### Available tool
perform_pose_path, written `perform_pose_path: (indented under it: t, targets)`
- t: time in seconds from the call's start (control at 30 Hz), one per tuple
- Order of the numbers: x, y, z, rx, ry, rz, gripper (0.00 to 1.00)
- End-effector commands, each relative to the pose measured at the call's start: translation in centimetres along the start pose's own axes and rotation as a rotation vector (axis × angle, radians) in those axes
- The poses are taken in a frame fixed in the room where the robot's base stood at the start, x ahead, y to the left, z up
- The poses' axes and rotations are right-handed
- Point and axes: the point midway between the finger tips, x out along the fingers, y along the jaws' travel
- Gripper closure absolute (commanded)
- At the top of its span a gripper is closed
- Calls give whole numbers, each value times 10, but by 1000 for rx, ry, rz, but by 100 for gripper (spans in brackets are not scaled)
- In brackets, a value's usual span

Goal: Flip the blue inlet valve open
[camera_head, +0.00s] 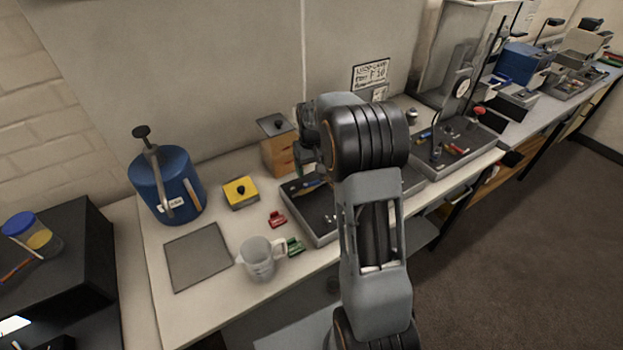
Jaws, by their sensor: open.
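A small blue piece (425,134), possibly the blue inlet valve, shows on the grey tray (470,153) at the right of the bench. It is too small to tell whether it is flipped open or shut. My gripper (306,158) is open, pointing down above the dark tray in the middle of the bench, left of that station. It is partly hidden by my arm and is well apart from the blue piece.
A blue canister (168,186) with a clamp, a yellow box (240,192), a wooden block (276,152), a clear jug (258,258), and red (277,219) and green (295,246) clips stand left of my arm. More equipment lines the bench at right. Floor at right is clear.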

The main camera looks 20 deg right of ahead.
Motion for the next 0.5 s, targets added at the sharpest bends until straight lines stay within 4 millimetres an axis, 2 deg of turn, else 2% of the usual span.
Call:
perform_pose_path:
  t: [0.2,0.5]
  targets:
    - [34,0,1,0,-3,-1,27]
    - [56,0,0,0,-1,0,27]
